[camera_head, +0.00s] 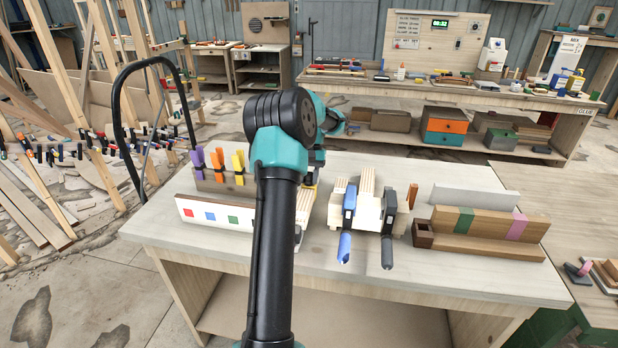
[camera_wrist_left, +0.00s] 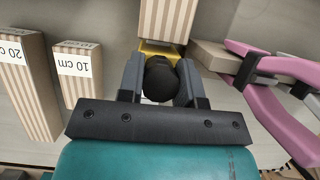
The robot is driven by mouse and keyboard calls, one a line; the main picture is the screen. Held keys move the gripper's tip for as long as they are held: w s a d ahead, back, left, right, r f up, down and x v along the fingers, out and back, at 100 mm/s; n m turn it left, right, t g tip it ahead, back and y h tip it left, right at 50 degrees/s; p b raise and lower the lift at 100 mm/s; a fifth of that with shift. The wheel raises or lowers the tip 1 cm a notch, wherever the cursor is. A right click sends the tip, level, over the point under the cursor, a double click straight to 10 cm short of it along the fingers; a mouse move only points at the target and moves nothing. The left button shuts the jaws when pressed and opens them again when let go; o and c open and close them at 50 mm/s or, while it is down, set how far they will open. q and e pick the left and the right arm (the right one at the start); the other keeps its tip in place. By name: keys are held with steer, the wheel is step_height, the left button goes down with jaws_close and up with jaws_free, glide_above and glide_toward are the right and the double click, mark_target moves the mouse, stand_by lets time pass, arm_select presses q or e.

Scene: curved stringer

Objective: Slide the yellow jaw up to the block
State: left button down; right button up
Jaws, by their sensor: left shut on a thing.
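In the left wrist view my left gripper (camera_wrist_left: 160,84) is shut on a dark round part, one grey finger on each side of it. The yellow jaw (camera_wrist_left: 148,48) shows just beyond that part, at the end of a striped wooden block (camera_wrist_left: 168,18). The jaw and block meet in the picture, but I cannot tell whether they touch. In the head view my left arm crosses the middle of the bench and mostly hides the gripper and what it holds. My right gripper is in neither view.
Blocks marked 10 cm (camera_wrist_left: 76,75) and 20 cm (camera_wrist_left: 28,85) stand left of the gripper; a pink clamp (camera_wrist_left: 272,90) is close at right. On the bench (camera_head: 350,278) are a blue clamp (camera_head: 346,225), a dark clamp (camera_head: 388,228) and a striped brown block (camera_head: 480,224).

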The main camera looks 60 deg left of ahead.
arm_select(q)
steer(key=shift+s+d, duration=0.4)
steer(key=shift+d, duration=0.1)
steer(key=c, duration=0.8)
jaws_free()
steer(key=shift+a, duration=0.1)
